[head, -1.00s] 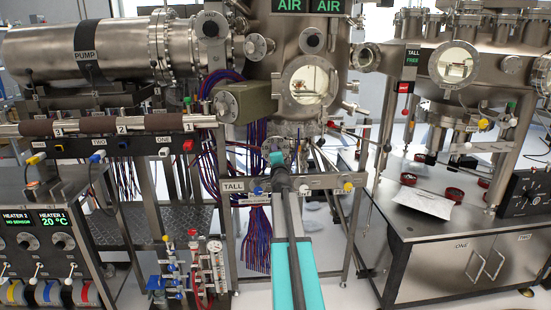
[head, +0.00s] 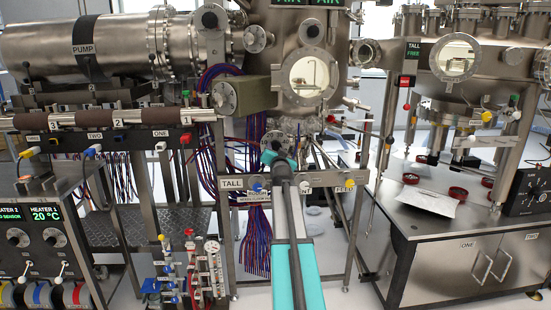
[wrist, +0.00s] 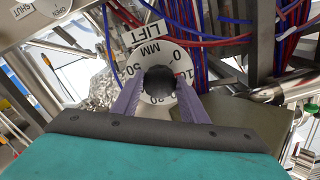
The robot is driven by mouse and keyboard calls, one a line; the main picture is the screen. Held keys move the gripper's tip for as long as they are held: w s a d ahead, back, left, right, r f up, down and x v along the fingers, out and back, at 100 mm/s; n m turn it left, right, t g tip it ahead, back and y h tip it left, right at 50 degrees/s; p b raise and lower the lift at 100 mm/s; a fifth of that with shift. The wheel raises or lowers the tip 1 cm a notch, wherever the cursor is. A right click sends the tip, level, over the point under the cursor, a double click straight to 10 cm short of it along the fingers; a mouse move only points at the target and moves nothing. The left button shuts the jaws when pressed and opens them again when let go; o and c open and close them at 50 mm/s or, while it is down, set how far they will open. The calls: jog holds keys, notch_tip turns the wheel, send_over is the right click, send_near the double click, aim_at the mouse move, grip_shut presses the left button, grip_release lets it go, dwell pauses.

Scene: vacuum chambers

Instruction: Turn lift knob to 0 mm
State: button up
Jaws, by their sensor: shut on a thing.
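The lift knob (wrist: 157,78) is dark and round, in the middle of a white dial (wrist: 160,50) marked LIFT MM in the wrist view. The 0 mark sits at the dial's upper right, with other numbers around the rim, some hidden by my fingers. My gripper (wrist: 157,92) has its two purple fingers on either side of the knob, shut on it. A pointer line on the knob cannot be made out. In the head view my gripper (head: 277,158) reaches to below the central chamber; my arm hides the knob there.
The round chamber window (head: 310,77) is above my gripper. Red and blue cables (head: 257,240) hang left of my arm and also run behind the dial. A frame bar with a TALL label (head: 232,184) crosses near my wrist. A steel cabinet (head: 440,270) stands at right.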

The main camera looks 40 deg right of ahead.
jog(key=shift+s+d+f+n+b, duration=0.1)
jog(key=shift+f+n+b, duration=0.05)
jog(key=shift+n+b, duration=1.7)
jog(key=shift+f+n+b, duration=0.1)
jog(key=shift+n+b, duration=1.55)
jog(key=shift+n, duration=0.4)
jog(key=o, duration=1)
jog(key=shift+r, duration=0.15)
jog(key=shift+o, duration=0.2)
jog(key=shift+s, duration=0.1)
jog(key=p+v, duration=0.1)
jog(key=v, duration=1.2)
jog(key=shift+s+a, duration=0.2)
jog(key=shift+a, duration=0.1)
